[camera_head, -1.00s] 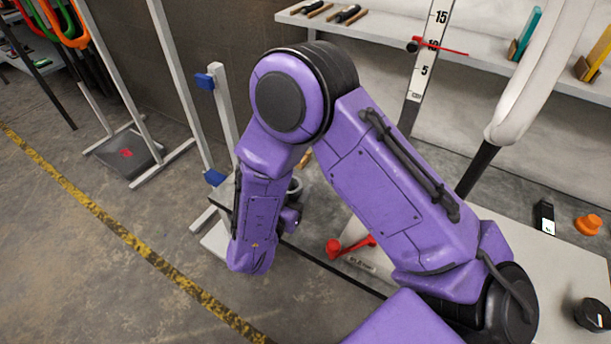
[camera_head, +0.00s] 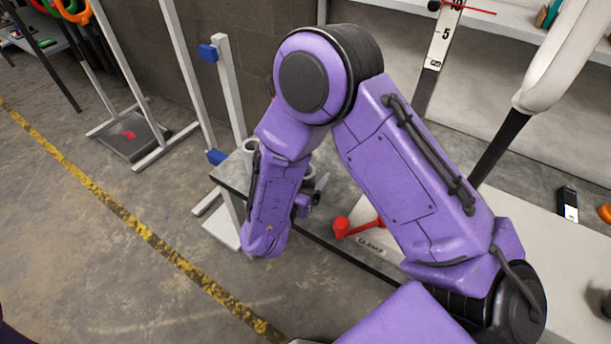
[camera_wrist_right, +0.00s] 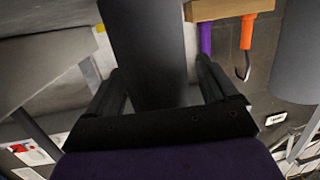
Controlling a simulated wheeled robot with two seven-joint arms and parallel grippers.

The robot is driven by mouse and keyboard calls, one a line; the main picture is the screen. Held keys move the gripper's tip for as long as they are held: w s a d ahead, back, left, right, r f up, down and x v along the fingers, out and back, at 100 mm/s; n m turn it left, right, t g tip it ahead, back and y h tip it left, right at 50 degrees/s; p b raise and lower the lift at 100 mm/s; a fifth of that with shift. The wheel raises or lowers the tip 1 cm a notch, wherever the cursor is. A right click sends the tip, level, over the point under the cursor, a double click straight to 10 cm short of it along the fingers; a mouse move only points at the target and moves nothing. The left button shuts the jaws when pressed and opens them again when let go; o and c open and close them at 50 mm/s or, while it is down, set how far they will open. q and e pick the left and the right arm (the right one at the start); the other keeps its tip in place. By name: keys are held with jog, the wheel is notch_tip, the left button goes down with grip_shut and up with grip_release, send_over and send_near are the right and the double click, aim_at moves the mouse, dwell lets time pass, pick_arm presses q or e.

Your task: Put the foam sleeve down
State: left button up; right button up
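In the right wrist view a dark grey cylinder (camera_wrist_right: 148,45), which looks like the foam sleeve, stands between the two fingers of my right gripper (camera_wrist_right: 160,80). A light strip shows between the cylinder and the right-hand finger. I cannot tell whether the fingers touch it. In the head view my right gripper (camera_head: 304,204) is mostly hidden behind my purple forearm. A grey ring end (camera_head: 309,173) shows beside the forearm, and another grey round end (camera_head: 250,146) shows on its other side. I cannot tell which belongs to the sleeve. My left gripper is out of view.
A second grey cylinder (camera_wrist_right: 296,50) fills the upper right of the wrist view, near an orange-handled hook (camera_wrist_right: 248,40). A red tool (camera_head: 343,227) lies on the pale bench. An upright post with blue clamps (camera_head: 208,53) stands behind my forearm.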

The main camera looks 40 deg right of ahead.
jog(key=shift+r, duration=0.1)
jog(key=shift+s+a+r, duration=0.15)
jog(key=shift+a, duration=0.2)
jog(key=p+v, duration=0.2)
jog(key=v, duration=0.9)
jog(key=shift+a, duration=0.15)
jog(key=shift+s, duration=0.1)
